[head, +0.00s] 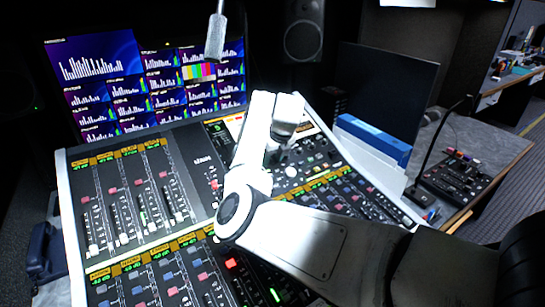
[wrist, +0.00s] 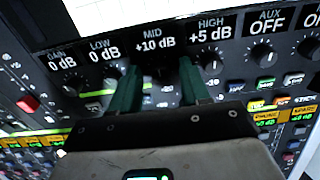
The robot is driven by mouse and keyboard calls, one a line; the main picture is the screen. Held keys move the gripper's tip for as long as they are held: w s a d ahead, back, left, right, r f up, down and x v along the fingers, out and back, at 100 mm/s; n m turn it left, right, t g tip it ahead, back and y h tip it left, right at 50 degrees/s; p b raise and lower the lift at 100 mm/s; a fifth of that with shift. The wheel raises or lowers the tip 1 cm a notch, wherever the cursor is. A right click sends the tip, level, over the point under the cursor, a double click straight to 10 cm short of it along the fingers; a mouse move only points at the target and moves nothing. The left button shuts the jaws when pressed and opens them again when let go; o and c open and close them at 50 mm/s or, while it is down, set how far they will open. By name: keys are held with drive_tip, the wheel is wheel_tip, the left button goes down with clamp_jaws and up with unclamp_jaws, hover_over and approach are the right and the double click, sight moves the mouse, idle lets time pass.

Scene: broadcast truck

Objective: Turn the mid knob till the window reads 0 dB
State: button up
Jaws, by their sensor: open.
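In the wrist view the MID window (wrist: 152,44) reads +10 dB. The dark mid knob (wrist: 162,74) is just below it and hard to make out. My gripper (wrist: 158,70) is open, its two green fingers on either side of the mid knob. I cannot tell whether they touch it. In the head view my arm reaches over the mixing console (head: 70,213), and the fingers are too small to tell apart there.
Next to MID, the GAIN (wrist: 62,60) and LOW (wrist: 104,51) windows read 0 dB, HIGH (wrist: 211,31) reads +5 dB and AUX (wrist: 268,22) reads OFF. Neighbouring knobs stand close to the fingers. A microphone (head: 215,38) hangs above the console, and a blue binder (head: 375,138) stands to its right.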

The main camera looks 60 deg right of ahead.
clamp_jaws()
drive_tip(key=shift+r+n+p, duration=0.15)
drive_tip(key=shift+n+p, duration=0.15)
drive_tip(key=shift+p, duration=0.05)
drive_tip(key=shift+n+p, duration=0.8)
drive_tip(key=shift+n, duration=0.2)
drive_tip(key=n+p, duration=0.2)
drive_tip(key=n, duration=0.1)
drive_tip(key=shift+n, duration=0.3)
drive_tip(key=n+p, duration=0.3)
drive_tip(key=n, duration=0.2)
drive_tip(key=shift+w+a+n, duration=0.1)
drive_tip(key=shift+n, duration=0.2)
unclamp_jaws()
